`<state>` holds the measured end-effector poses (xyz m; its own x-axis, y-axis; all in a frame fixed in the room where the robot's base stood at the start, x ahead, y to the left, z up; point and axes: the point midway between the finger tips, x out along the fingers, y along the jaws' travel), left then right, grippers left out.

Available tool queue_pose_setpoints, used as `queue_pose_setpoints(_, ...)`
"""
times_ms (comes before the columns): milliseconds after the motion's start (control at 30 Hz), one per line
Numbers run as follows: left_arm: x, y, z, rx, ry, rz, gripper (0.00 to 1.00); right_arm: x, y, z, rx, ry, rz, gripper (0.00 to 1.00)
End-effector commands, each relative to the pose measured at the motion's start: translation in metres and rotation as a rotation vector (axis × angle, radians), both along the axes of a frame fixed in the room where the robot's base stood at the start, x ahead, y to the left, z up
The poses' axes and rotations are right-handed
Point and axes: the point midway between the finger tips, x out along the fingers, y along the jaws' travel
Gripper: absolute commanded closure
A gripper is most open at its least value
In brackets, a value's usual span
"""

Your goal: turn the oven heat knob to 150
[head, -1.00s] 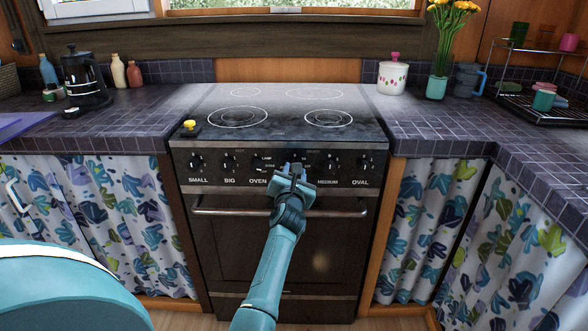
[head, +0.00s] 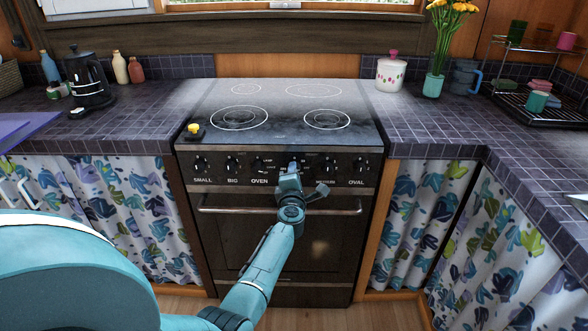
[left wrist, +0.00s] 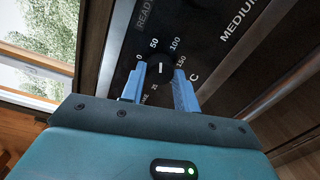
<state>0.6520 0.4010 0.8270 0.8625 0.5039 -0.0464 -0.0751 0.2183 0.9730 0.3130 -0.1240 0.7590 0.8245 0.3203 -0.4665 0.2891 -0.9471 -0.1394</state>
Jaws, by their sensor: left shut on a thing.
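The oven heat knob (left wrist: 161,69) is a small black knob with a white line, on the black front panel. In the left wrist view it sits between the two blue fingers of my left gripper (left wrist: 159,78), which is shut on it. The marks 0, 50, 100 and 150 run around the knob. The white line lies roughly upright in that view, its upper end towards the gap between 50 and 100; which end points is unclear. In the head view my left gripper (head: 292,167) covers the knob at the middle of the panel of the black oven (head: 240,240).
Other knobs line the panel, including SMALL (head: 199,165), BIG (head: 231,165) and OVAL (head: 357,166). The oven handle (head: 225,210) runs just below. A yellow-topped item (head: 194,130) stands at the cooktop's left front corner. The cooktop (head: 275,103) is otherwise clear.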

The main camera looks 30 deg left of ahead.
Motion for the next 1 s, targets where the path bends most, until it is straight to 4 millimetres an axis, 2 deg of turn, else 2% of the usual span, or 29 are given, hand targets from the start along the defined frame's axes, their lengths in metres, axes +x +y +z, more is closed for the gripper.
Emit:
queue_pose_setpoints(33,0.001,0.0,0.005,0.04,0.024,0.0,0.92,0.0,0.0,0.006,-0.006,0.0,0.001,0.64)
queue_pose_setpoints(233,0.001,0.0,0.005,0.203,0.123,-0.001,0.92,-0.002,-0.002,0.015,-0.036,0.0,0.01,0.64)
queue_pose_setpoints(1000,0.002,-0.001,0.003,0.824,0.503,0.002,0.92,-0.008,-0.007,0.028,-0.116,0.021,0.038,0.64)
